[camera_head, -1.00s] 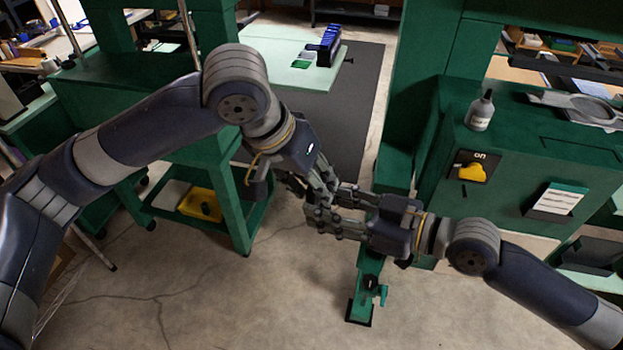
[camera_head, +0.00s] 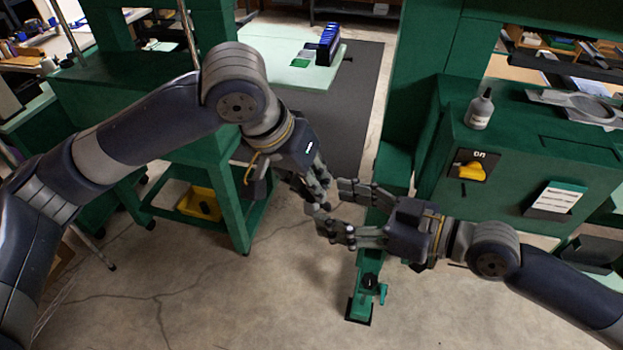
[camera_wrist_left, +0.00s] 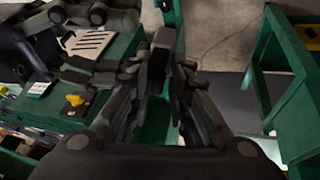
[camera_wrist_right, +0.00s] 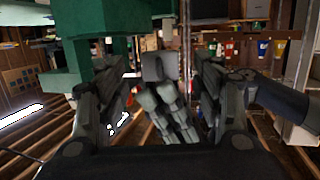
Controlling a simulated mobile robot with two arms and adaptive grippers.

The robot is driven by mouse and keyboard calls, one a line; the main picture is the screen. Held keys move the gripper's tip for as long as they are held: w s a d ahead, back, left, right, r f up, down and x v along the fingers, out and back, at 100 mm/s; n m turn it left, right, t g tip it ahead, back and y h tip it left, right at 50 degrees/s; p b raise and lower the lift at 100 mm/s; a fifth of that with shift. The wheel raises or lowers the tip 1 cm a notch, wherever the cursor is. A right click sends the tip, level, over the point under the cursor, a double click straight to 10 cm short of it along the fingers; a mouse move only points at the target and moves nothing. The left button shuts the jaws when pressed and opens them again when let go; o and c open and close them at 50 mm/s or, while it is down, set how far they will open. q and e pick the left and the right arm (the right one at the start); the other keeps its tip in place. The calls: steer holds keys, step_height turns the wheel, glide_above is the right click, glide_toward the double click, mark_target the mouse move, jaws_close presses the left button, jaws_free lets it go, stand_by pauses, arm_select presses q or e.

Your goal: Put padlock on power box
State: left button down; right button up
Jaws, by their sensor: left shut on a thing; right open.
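The power box (camera_head: 500,165) is the green cabinet at the right of the head view, with a yellow rotary switch (camera_head: 470,171) under an "on" label. The switch also shows at the left of the left wrist view (camera_wrist_left: 76,99). My left gripper (camera_head: 322,198) is shut on a small dark thing (camera_wrist_left: 158,66), left of the box; its shape is mostly hidden by the fingers, and I cannot clearly make out a padlock. My right gripper (camera_head: 337,208) is open, its fingers spread around the left gripper's fingertips, which show between them in the right wrist view (camera_wrist_right: 165,98).
A green post foot (camera_head: 364,300) stands on the floor below my right gripper. A green cart (camera_head: 228,190) is at the left.

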steer(key=v, duration=0.9)
stand_by(0.4)
